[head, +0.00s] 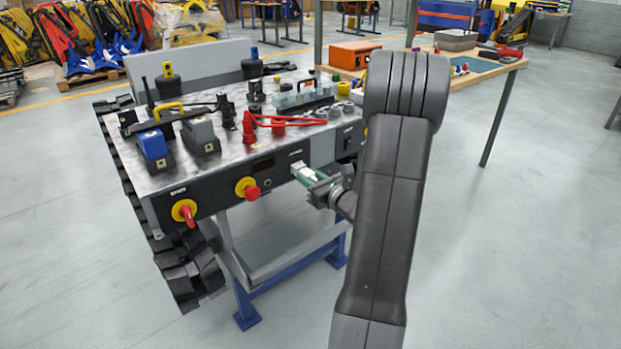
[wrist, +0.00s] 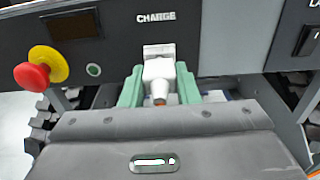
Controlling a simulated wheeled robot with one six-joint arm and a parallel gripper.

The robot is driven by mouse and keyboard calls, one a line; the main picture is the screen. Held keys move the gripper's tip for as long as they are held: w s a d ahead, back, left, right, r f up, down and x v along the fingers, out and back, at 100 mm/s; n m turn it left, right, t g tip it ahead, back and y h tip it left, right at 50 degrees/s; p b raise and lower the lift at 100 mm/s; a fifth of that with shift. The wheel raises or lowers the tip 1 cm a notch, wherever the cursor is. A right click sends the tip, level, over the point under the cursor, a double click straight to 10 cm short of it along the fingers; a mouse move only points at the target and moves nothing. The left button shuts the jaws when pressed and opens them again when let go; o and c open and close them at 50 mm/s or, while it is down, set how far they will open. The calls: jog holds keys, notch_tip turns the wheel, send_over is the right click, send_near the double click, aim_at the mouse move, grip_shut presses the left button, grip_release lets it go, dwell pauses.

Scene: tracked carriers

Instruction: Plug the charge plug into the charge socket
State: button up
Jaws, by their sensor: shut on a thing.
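The charge plug (wrist: 160,70) is a pale block with an orange-brown rear end. My gripper (wrist: 159,84) is shut on it, with green fingers on its left and right sides. The charge socket (wrist: 158,50) is a light grey fitting on the dark front panel, under the label CHARGE. The plug lines up with the socket in the wrist view, and its front end is at or very close to it. I cannot tell how deep it sits. In the head view my gripper (head: 305,174) is at the panel front; the plug is partly hidden by the fingers.
A red stop button on a yellow ring (wrist: 40,70) is left of the socket. A red rotary switch (head: 184,211) is farther left on the panel. The carrier's top (head: 225,155) bears several tools and blocks. A black track (head: 130,170) runs along its left. Floor is clear at right.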

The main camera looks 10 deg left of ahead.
jog(key=shift+w+a, duration=0.15)
jog(key=shift+a, duration=0.05)
dwell(0.6)
jog(key=o, duration=1.1)
jog(key=shift+c, duration=0.2)
jog(key=p+v, duration=0.1)
jog(key=v, duration=1.2)
jog(key=shift+s+d+p, duration=0.25)
jog(key=shift+d+p, duration=0.05)
jog(key=shift+p, duration=0.05)
jog(key=shift+w+a, duration=0.1)
jog(key=b+x, duration=0.2)
jog(key=x, duration=1.1)
jog(key=shift+w+a, duration=0.2)
jog(key=shift+a, duration=0.05)
jog(key=shift+s+d, duration=0.2)
jog(key=shift+d, duration=0.05)
